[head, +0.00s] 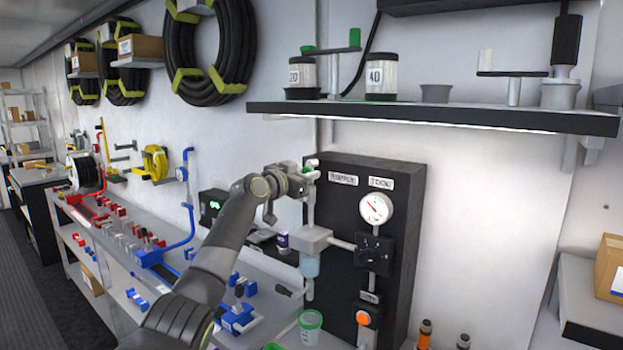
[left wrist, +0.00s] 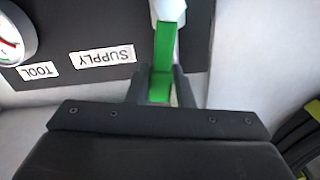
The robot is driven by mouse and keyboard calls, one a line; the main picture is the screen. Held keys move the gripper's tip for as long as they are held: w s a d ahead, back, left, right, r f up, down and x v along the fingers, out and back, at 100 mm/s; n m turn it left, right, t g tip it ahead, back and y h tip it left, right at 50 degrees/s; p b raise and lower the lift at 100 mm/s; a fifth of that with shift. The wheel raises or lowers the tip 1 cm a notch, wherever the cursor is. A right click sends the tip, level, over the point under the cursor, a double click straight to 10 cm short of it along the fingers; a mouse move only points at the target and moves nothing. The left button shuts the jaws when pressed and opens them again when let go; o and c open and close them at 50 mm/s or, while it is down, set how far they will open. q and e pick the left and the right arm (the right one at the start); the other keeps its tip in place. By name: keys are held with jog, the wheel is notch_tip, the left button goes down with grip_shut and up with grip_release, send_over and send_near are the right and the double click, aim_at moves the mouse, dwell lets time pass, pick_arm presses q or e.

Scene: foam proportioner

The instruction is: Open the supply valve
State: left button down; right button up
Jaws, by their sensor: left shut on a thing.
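The green handle (left wrist: 165,45) of the supply valve sits at the top of a pale vertical pipe, beside the SUPPLY label (head: 343,179) on the black panel (head: 408,262). In the head view only a small green end of the handle (head: 312,163) shows. My left gripper (head: 302,176) is at the handle. In the left wrist view its two fingers (left wrist: 160,86) are shut on the handle, one on each side. The SUPPLY label also shows there upside down (left wrist: 90,63). My right gripper is not in view.
A gauge (head: 376,209) and a black block (head: 372,250) are on the panel. An orange button (head: 363,317) is lower down. A green-rimmed cup (head: 311,327) stands below. A shelf (head: 440,116) with containers juts out above. Blue and red fittings lie on the bench at left.

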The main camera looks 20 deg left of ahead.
pick_arm(q)
jog(key=shift+w+a+n, duration=0.2)
jog(key=shift+a+n, duration=0.5)
jog(key=shift+n, duration=0.5)
jog(key=c, duration=1.3)
grip_release()
jog(key=b+v, duration=0.6)
jog(key=v, duration=1.1)
jog(key=shift+s+a+b, duration=0.1)
jog(key=shift+s+b, duration=0.05)
jog(key=shift+b, duration=0.2)
